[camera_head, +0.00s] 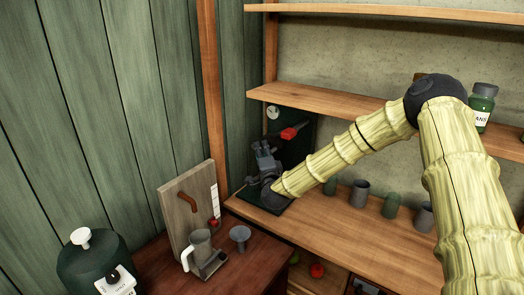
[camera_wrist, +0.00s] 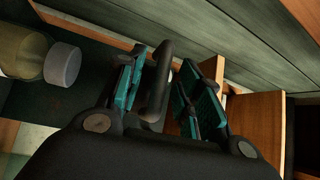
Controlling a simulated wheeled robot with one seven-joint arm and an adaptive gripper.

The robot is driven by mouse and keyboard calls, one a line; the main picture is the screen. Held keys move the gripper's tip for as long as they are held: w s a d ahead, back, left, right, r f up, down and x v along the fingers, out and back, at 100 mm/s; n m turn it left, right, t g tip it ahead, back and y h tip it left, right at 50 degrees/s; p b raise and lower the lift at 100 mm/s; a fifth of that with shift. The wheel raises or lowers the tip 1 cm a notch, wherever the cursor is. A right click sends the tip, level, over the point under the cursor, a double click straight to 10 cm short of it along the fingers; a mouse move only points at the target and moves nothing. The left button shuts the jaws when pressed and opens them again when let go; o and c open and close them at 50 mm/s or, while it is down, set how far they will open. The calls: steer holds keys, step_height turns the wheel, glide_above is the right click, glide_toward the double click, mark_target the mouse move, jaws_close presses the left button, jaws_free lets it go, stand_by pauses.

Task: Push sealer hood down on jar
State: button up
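In the head view, a dark green upright panel (camera_head: 299,150) with a red part (camera_head: 290,132) and a round dial (camera_head: 273,113) stands in the counter's back corner; I take it for the sealer. My gripper (camera_head: 264,153) is in front of it and hides much of it. In the wrist view my gripper (camera_wrist: 161,93) is open, its teal-padded fingers on either side of a dark bar (camera_wrist: 158,88). A gap shows right of the bar; contact on the left is unclear. A yellowish glass jar (camera_wrist: 22,50) with a pale grey cap (camera_wrist: 62,64) lies left of the fingers. I cannot make out the hood.
Several cups, including a grey one (camera_head: 360,193), stand along the counter (camera_head: 345,225). A shelf (camera_head: 330,101) runs above my forearm, and a labelled green jar (camera_head: 483,104) is near my elbow. A funnel (camera_head: 240,234), white-handled jug (camera_head: 198,248) and green canister (camera_head: 92,262) stand lower left.

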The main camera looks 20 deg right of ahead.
jaws_close()
stand_by(0.3)
step_height(320, 180, down, 9)
steer(key=b, duration=0.7)
jaws_free()
